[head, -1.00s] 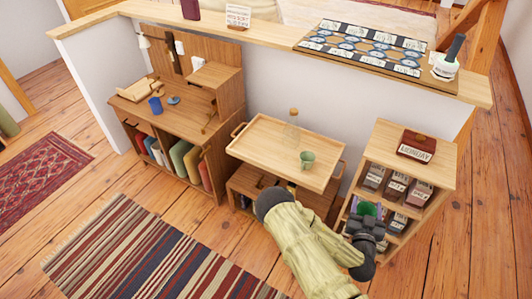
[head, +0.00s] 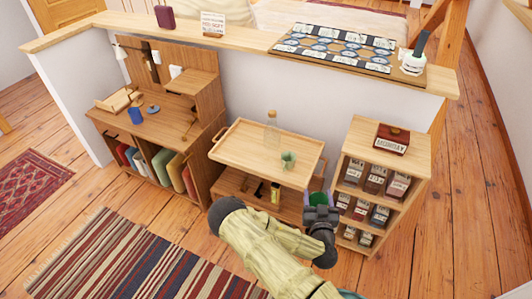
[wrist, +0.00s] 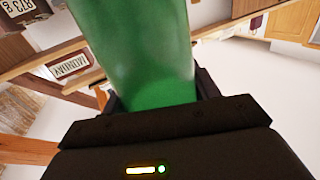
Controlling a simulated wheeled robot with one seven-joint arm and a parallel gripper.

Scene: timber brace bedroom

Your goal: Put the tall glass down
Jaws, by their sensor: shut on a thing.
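The tall glass is green and see-through. In the wrist view the glass (wrist: 145,55) fills the upper middle, between the dark jaws. My gripper (wrist: 155,100) is shut on it. In the head view my gripper (head: 319,205) is at the front right corner of the wooden tray table (head: 245,150), left of the small shelf unit. The green glass (head: 318,199) shows there only in part, beyond the dark gripper. I cannot tell its exact height above the floor.
A clear bottle with a stopper (head: 271,128) and a green mug (head: 288,160) stand on the tray top. The shelf unit (head: 360,147) holds several labelled boxes, with a dark red box (head: 392,139) on top. A desk (head: 165,125) stands left. The tray's left half is clear.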

